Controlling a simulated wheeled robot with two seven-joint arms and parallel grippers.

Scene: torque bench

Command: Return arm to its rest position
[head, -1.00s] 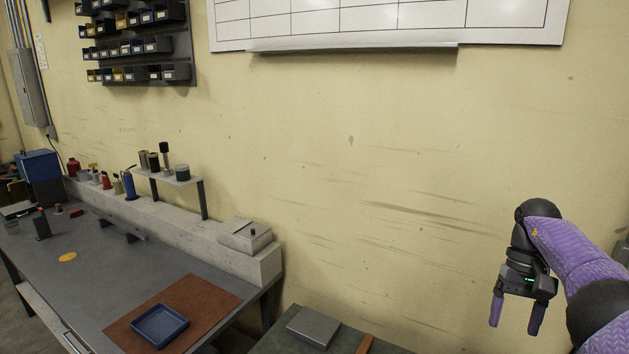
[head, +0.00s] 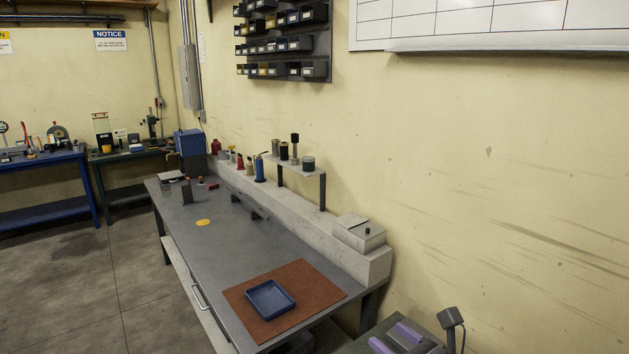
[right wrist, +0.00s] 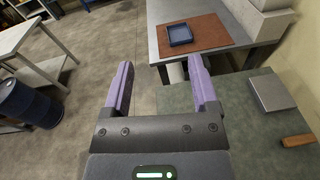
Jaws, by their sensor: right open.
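My right gripper shows at the bottom edge of the head view (head: 394,336), with two purple fingers apart. In the right wrist view the same fingers (right wrist: 160,72) are spread with nothing between them. There the gripper is above the gap in front of the grey bench and beside the green surface (right wrist: 240,140). Most of my right arm is outside the head view. My left gripper is not in view.
The grey bench (head: 230,245) holds a brown mat (head: 325,282) with a blue tray (head: 270,298). A flat grey box (right wrist: 272,92) and a wooden handle (right wrist: 297,141) lie on the green surface. A blue drum (right wrist: 25,102) stands left. Open floor (head: 80,290) lies left of the bench.

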